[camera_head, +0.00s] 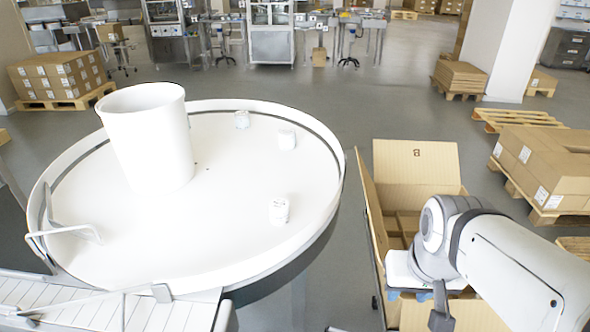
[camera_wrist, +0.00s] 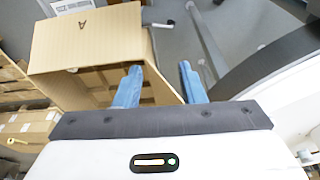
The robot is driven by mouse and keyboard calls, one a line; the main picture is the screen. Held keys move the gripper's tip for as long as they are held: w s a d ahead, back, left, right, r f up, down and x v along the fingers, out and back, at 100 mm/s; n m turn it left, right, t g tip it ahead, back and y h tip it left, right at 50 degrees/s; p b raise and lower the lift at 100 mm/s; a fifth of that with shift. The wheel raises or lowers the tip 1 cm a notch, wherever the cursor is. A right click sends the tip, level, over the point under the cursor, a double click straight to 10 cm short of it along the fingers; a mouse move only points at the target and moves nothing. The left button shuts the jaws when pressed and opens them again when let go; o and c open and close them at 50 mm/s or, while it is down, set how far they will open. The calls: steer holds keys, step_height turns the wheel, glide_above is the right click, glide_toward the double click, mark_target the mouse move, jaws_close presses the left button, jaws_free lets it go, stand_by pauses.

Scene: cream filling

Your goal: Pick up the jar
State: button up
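Three small white jars stand apart on the round white table in the head view: one near its right front (camera_head: 279,210), one at the right back (camera_head: 286,138) and one at the back (camera_head: 242,119). My gripper (camera_head: 405,295) is to the right of the table, over the open cardboard box (camera_head: 415,165). In the wrist view my gripper (camera_wrist: 160,66) shows two blue fingers spread apart, with no jar between them. The box (camera_wrist: 95,45) lies beyond and to the left of the fingers.
A tall white cylinder (camera_head: 150,140) stands on the left of the round table (camera_head: 225,240), which has a raised rim. A slatted conveyor (camera_head: 60,305) meets the table at front left. Cartons on pallets (camera_head: 545,165) stand at the right.

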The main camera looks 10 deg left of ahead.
mark_target(279, 203)
steer(key=shift+o, duration=0.4)
